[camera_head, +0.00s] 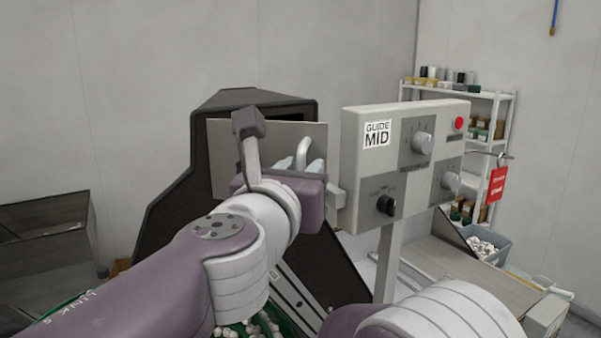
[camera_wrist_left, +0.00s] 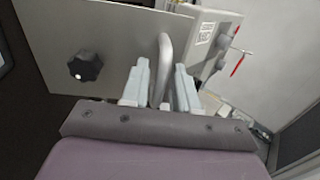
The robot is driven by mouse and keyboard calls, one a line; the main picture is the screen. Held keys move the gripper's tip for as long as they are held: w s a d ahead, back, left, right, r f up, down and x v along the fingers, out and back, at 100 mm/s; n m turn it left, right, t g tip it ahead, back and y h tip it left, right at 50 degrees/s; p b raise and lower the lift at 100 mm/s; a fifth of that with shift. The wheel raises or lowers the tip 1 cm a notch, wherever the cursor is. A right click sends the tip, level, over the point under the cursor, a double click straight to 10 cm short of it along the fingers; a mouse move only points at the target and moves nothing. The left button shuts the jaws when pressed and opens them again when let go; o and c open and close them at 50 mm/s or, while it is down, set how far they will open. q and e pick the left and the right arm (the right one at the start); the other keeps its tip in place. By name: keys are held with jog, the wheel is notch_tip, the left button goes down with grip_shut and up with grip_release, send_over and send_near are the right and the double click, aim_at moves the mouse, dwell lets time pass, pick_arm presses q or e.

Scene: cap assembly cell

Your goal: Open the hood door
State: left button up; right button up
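The hood door is a flat grey panel (camera_head: 226,143) on the front of the dark hood housing (camera_head: 183,180); I cannot tell whether it is fully shut. In the left wrist view the door panel (camera_wrist_left: 110,35) carries a black knob (camera_wrist_left: 86,66) and a curved metal bar handle (camera_wrist_left: 164,55). My left gripper (camera_head: 302,166) is at the handle (camera_head: 303,150). In the left wrist view its pale fingers (camera_wrist_left: 162,88) are apart, one on each side of the handle, with narrow gaps showing. My right gripper is not in view.
A grey control box (camera_head: 350,150) labelled GUIDE MID, with knobs and a red button (camera_head: 458,124), stands just right of the door. Behind it are a white shelf (camera_head: 510,110), a red tag (camera_head: 497,185) and a grey bin (camera_head: 497,240). A dark low case (camera_head: 45,245) is at left.

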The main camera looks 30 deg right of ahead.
pick_arm(q)
jog(key=b+v, duration=0.2)
jog(key=v, duration=1)
jog(key=shift+s+a+b, duration=0.2)
jog(key=shift+s+b, duration=0.05)
jog(key=shift+b, duration=0.05)
